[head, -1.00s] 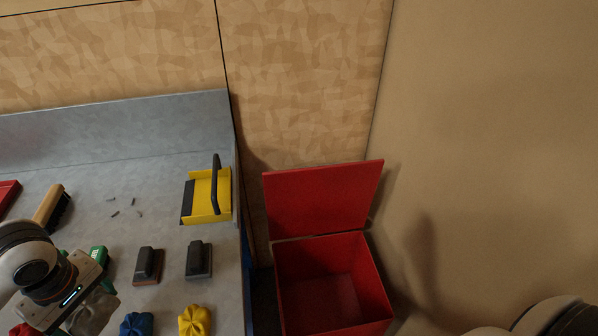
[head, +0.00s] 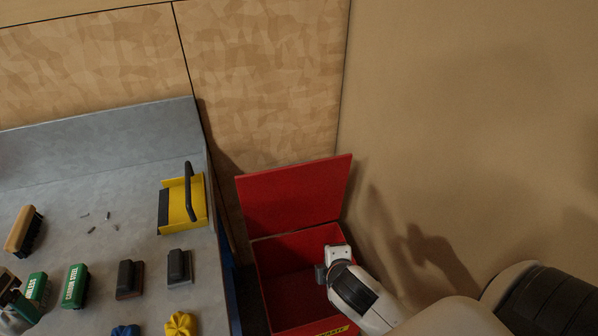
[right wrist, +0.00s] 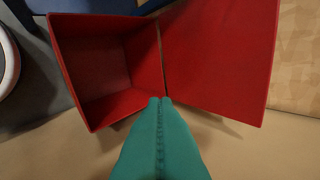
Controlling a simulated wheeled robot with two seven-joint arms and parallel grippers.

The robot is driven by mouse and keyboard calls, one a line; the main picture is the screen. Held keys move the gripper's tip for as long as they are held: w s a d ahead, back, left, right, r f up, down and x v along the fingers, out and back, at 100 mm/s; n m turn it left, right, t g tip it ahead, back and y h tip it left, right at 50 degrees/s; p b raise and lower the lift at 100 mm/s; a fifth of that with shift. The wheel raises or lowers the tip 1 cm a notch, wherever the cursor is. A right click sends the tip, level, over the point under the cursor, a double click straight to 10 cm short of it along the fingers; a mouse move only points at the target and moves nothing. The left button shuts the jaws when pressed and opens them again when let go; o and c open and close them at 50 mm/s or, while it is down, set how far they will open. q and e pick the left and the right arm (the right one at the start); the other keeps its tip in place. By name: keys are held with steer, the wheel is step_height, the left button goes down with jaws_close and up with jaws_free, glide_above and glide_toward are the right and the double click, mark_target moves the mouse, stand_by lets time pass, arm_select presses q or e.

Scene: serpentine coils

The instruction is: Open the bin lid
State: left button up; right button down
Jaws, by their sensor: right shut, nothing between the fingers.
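The red bin (head: 262,290) stands on the floor right of the bench, its mouth open and its inside looking empty. Its red lid (head: 293,193) stands raised at the back, tilted up from the hinge side. My right gripper (head: 324,272) appears over the right part of the bin mouth. In the right wrist view its teal fingers (right wrist: 160,102) are pressed together, with tips near the hinge line between the bin (right wrist: 90,60) and the lid (right wrist: 220,50); I cannot tell if they touch.
A wall (head: 460,130) stands close right of the bin.

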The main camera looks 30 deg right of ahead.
arm_select(q)
steer(key=shift+w+a, duration=0.1)
arm_select(e)
steer(key=w+d+r+n+t+h, duration=0.1)
steer(key=w+d+r+n+t, duration=0.25)
steer(key=w+n, duration=0.5)
arm_select(q)
steer(key=shift+f, duration=0.1)
arm_select(e)
steer(key=n+t, duration=0.4)
steer(key=n, duration=0.7)
glide_toward(296, 168)
steer(key=shift+g, duration=0.25)
steer(key=b+x, duration=0.5)
steer(key=b, duration=0.2)
steer(key=shift+w+f, duration=0.1)
steer(key=shift+w, duration=0.15)
steer(key=shift+w+d, duration=0.15)
steer(key=shift+w, duration=0.35)
arm_select(q)
step_height(296, 168, down, 7)
arm_select(e)
steer(key=shift+w+n, duration=0.1)
steer(key=shift+n, duration=0.15)
